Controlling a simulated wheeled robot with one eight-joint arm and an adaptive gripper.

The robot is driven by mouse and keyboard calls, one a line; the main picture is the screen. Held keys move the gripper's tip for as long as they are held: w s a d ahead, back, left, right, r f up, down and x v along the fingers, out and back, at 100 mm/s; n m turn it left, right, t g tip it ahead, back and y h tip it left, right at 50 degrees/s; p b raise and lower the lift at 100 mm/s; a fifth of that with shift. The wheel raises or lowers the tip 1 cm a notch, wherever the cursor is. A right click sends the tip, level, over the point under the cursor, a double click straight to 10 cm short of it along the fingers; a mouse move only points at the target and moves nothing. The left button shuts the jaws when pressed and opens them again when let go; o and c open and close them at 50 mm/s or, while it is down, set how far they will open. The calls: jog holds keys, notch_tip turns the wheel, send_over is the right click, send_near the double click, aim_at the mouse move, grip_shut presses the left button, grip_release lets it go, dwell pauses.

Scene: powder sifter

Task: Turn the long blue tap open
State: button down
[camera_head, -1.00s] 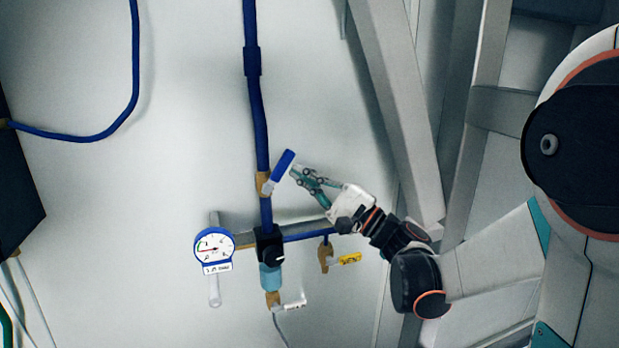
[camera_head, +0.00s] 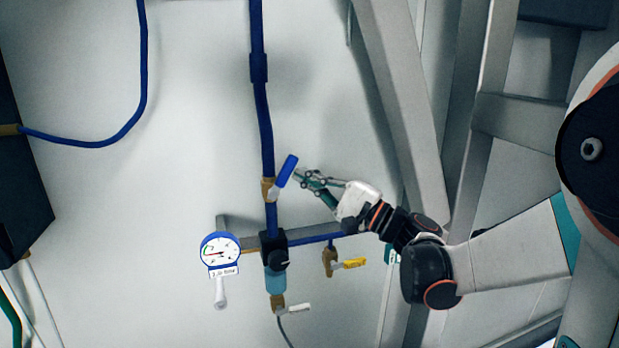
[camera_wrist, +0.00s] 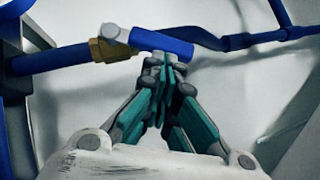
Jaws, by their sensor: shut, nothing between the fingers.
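The long blue tap (camera_head: 287,171) has a blue-sleeved lever on a brass valve body (camera_head: 267,189) in the vertical blue pipe. Its lever tilts up and to the right, away from the pipe. In the wrist view the blue lever (camera_wrist: 162,43) lies across the view just beyond my fingertips. My gripper (camera_head: 299,174) is shut and empty, with its tips at the right side of the lever. In the wrist view the tips (camera_wrist: 165,62) look to be at or touching the lever; actual contact is hard to tell.
Below are a pressure gauge (camera_head: 221,253), a black regulator (camera_head: 272,249), a small yellow tap (camera_head: 349,264) and a white-handled tap (camera_head: 293,309). Grey metal beams (camera_head: 405,110) stand to the right of the pipe. The wall left of the pipe is mostly clear.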

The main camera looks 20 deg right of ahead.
aim_at(294, 166)
jog(key=r+n+g+p, duration=0.1)
jog(key=a+r+n+g+p, duration=0.1)
jog(key=shift+a+r+n+h+p, duration=0.1)
jog(key=shift+n+h+p, duration=0.2)
jog(key=shift+a+r+n+g+h+p, duration=0.4)
jog(key=shift+a+n+g+h+p, duration=0.25)
jog(key=shift+n+p, duration=0.25)
jog(key=shift+s, duration=0.1)
jog(key=shift+d+f, duration=0.1)
